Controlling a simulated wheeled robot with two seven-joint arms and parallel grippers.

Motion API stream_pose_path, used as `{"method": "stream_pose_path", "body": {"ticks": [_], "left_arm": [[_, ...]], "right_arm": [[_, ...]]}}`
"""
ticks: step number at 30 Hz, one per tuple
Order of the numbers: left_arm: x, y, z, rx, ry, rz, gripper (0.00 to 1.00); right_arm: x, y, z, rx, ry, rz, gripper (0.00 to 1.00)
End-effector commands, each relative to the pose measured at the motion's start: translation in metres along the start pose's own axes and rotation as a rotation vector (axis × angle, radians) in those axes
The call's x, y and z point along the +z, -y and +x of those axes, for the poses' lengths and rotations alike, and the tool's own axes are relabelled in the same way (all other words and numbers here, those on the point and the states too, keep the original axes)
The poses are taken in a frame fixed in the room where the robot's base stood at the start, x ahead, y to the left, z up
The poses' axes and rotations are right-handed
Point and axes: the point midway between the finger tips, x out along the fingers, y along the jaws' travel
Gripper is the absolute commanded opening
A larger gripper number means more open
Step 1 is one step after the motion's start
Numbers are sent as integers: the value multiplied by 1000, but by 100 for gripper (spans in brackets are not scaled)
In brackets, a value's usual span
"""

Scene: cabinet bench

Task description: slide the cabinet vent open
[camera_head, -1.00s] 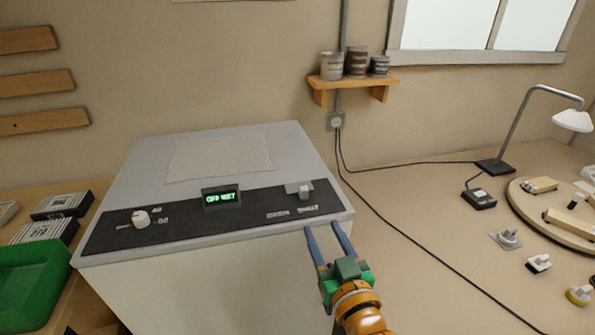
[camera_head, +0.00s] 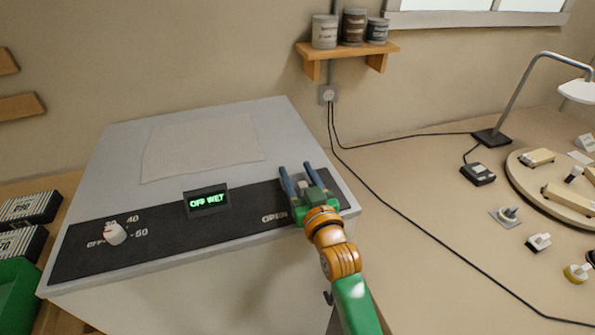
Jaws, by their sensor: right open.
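The grey cabinet (camera_head: 103,174) fills the left and middle, with a dark control panel (camera_head: 160,218) along its front. The label "OPEN" (camera_head: 273,217) shows at the panel's right part. The vent slider at that end is hidden or nearly hidden behind my right gripper; I cannot tell its exact position. My right gripper (camera_head: 296,168) is open over the panel's right end, its two blue fingers apart and pointing away from me. I cannot tell whether they touch the slider. My left gripper is not in view.
A white knob (camera_head: 115,233) and a green-lit display reading "OFF WET" (camera_head: 207,201) are on the panel. A green bin (camera_head: 18,292) stands at the left. A lamp (camera_head: 492,137), a black cable and small parts lie on the bench at right.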

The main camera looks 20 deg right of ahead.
Motion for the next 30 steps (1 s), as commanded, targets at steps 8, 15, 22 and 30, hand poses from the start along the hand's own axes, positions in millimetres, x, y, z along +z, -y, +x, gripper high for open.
{"method": "stream_pose_path", "body": {"ticks": [8, 15, 22, 30], "left_arm": [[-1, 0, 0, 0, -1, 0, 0], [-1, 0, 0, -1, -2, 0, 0], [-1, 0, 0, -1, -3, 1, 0], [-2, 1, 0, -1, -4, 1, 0]], "right_arm": [[1, 0, 0, 0, 1, 0, 28], [1, 0, 0, 0, 1, 0, 0], [1, 0, 0, 0, 1, 0, 0], [1, 0, 0, 0, 1, 0, 0]]}}
